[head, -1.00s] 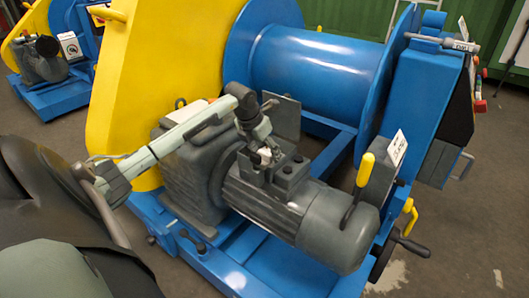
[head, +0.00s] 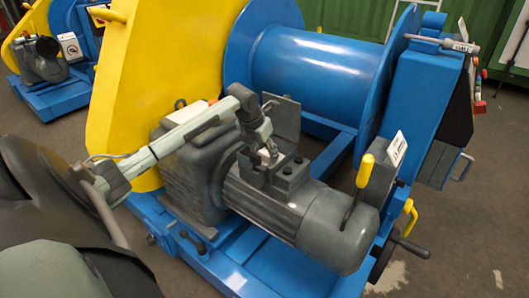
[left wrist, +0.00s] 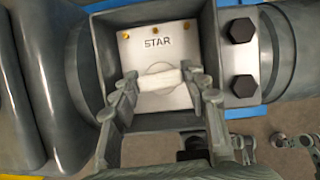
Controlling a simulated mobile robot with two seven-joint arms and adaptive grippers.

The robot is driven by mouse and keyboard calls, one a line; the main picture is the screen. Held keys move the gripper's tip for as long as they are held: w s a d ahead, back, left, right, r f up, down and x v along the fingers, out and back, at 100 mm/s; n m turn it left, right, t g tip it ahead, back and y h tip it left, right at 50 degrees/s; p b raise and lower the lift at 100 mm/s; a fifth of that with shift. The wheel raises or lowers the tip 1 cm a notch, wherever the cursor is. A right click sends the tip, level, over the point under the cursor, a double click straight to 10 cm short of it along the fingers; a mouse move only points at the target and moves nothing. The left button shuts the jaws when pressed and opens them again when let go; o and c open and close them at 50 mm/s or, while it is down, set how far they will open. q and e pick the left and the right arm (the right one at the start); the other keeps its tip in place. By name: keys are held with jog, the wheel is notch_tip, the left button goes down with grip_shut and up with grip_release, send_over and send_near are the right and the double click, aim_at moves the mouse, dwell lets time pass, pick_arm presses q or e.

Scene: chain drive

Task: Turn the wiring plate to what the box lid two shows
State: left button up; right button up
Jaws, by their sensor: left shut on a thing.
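The wiring plate (left wrist: 178,85) sits inside the open terminal box on top of the grey motor. In the left wrist view it is pale, reads STAR upright, and has three brass studs along its top. A white grip bar lies level across it. My left gripper (left wrist: 170,80) is shut on this bar, one finger at each end; it also shows above the box in the head view (head: 270,153). A grey upright panel (head: 284,117), perhaps the box lid, stands behind the box; no marking on it is legible.
The grey motor (head: 300,208) lies on a blue frame beside a yellow guard (head: 140,60) and a blue drum (head: 315,62). A yellow-handled lever (head: 365,170) and a handwheel (head: 383,255) stand at its right. Open floor lies further right.

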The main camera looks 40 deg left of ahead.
pick_arm(q)
jog(key=shift+r+n+y, duration=0.1)
jog(key=shift+n+y, duration=0.3)
jog(key=shift+n, duration=0.7)
jog(key=n+y, duration=0.1)
jog(key=n, duration=0.1)
jog(key=shift+n+g+p, duration=0.3)
jog(key=shift+g, duration=0.1)
jog(key=n+g+y, duration=0.1)
jog(key=n, duration=0.2)
jog(key=shift+w+d+n, duration=0.1)
jog(key=shift+n, duration=0.2)
jog(key=n, duration=0.2)
jog(key=n+g, duration=0.1)
jog(key=n, duration=0.1)
jog(key=shift+n+g+y, duration=0.3)
jog(key=n+g, duration=0.1)
jog(key=n, duration=0.1)
jog(key=shift+w+n, duration=0.1)
jog(key=shift+n, duration=0.3)
jog(key=shift+n+g, duration=0.3)
jog(key=shift+n, duration=0.4)
pick_arm(e)
jog(key=s+d+f+g+h, duration=0.1)
jog(key=s+d+f+g, duration=0.1)
jog(key=s+d+f, duration=0.1)
jog(key=shift+s+d+m+g, duration=0.3)
jog(key=shift+s+d+g, duration=0.1)
jog(key=shift+d, duration=0.1)
jog(key=shift+s, duration=0.1)
